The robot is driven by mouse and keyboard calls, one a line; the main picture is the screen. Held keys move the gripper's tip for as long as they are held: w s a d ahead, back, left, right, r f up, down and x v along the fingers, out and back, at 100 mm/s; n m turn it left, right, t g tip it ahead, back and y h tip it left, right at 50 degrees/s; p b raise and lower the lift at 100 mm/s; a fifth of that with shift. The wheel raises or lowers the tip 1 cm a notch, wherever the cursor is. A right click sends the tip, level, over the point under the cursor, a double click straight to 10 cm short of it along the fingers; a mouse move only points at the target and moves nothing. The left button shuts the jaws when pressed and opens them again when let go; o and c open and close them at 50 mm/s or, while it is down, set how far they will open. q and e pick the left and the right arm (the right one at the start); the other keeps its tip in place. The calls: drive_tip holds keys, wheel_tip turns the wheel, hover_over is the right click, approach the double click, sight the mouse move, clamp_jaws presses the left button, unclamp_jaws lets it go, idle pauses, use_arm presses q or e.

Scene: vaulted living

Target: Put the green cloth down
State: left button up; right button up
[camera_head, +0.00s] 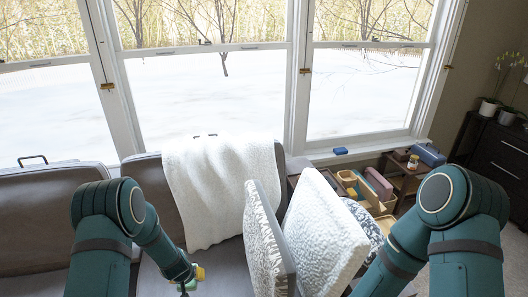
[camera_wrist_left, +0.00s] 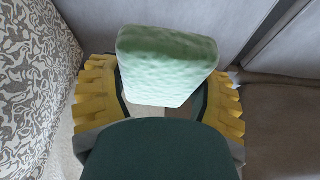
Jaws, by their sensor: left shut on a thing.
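The green cloth (camera_wrist_left: 165,62) shows in the left wrist view as a pale green, dimpled, block-like piece between the yellow fingers of my left gripper (camera_head: 197,273). The gripper is shut on it. In the head view the gripper is low in the picture, over the grey sofa seat, and little of the cloth can be made out there. Whether the cloth touches the seat is not clear. My right arm comes in from the right, and its gripper is outside the picture.
A grey sofa (camera_head: 30,215) stands under the windows, with a white throw (camera_head: 205,190) over its back. A patterned cushion (camera_wrist_left: 30,70) is close at left in the wrist view. A low shelf (camera_head: 400,180) holds several small things.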

use_arm(q)
drive_tip(key=s+d+r+m, duration=0.1)
drive_tip(key=s+d+r, duration=0.2)
drive_tip(key=s+r, duration=0.4)
drive_tip(key=s+d+r, duration=0.4)
drive_tip(key=s+r, duration=0.3)
drive_tip(key=r, duration=0.2)
drive_tip(key=shift+d+r+m+h, duration=0.25)
drive_tip(key=shift+d+m+h, duration=0.05)
drive_tip(key=shift+m, duration=0.1)
